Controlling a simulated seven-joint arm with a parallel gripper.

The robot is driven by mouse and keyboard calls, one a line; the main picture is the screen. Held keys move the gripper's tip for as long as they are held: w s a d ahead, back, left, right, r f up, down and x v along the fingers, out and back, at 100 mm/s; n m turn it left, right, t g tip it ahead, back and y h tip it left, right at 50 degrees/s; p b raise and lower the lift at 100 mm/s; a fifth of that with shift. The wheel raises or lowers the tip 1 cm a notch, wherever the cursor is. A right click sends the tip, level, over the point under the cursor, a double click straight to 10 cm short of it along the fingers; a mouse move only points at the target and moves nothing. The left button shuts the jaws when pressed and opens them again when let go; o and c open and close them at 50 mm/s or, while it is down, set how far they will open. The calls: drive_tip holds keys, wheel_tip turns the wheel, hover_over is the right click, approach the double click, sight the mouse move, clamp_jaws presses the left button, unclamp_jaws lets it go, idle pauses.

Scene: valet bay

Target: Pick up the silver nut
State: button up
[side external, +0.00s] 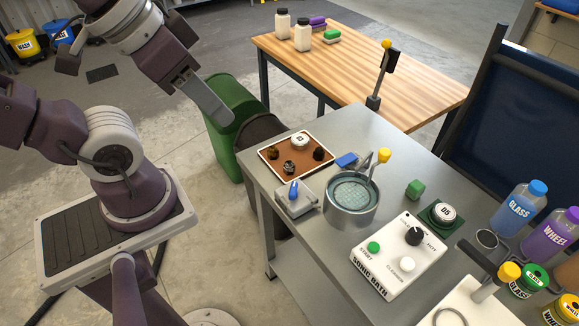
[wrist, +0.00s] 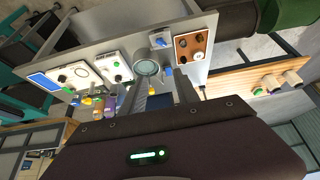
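A brown tray (side external: 271,165) with a pale rim lies at the far left corner of the steel table. On it sit a small greyish piece (side external: 289,168), which looks like the silver nut, two darker pieces (side external: 272,153) and a round white-topped item (side external: 299,142).
Green and dark bins (side external: 231,104) stand beside the table. A wooden table (side external: 352,62) stands behind.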

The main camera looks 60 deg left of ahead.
drive_tip(key=n+g+h, duration=0.6)
drive_tip(key=n+h, duration=0.4)
drive_tip(key=n, duration=0.4)
hover_over(289, 162)
drive_tip(key=s+a, duration=0.1)
drive_tip(key=a, duration=0.1)
wheel_tip(289, 162, down, 20)
drive_tip(key=r, duration=0.1)
drive_tip(key=a+f+n+t+h, duration=0.1)
drive_tip(key=f, duration=0.2)
drive_tip(key=a+f+n+t+h, duration=0.1)
drive_tip(key=f+n, duration=0.1)
drive_tip(key=f, duration=0.1)
drive_tip(key=a+f+n+t, duration=0.1)
drive_tip(key=a+f+n, duration=0.1)
drive_tip(key=f, duration=0.2)
drive_tip(key=shift+s+h, duration=0.25)
drive_tip(key=shift+h, duration=0.15)
drive_tip(key=shift+n+t, duration=0.3)
drive_tip(key=x, duration=0.3)
drive_tip(key=f+x, duration=0.1)
drive_tip(key=x, duration=0.3)
drive_tip(key=shift+a, duration=0.25)
drive_tip(key=shift+d, duration=0.2)
clamp_jaws()
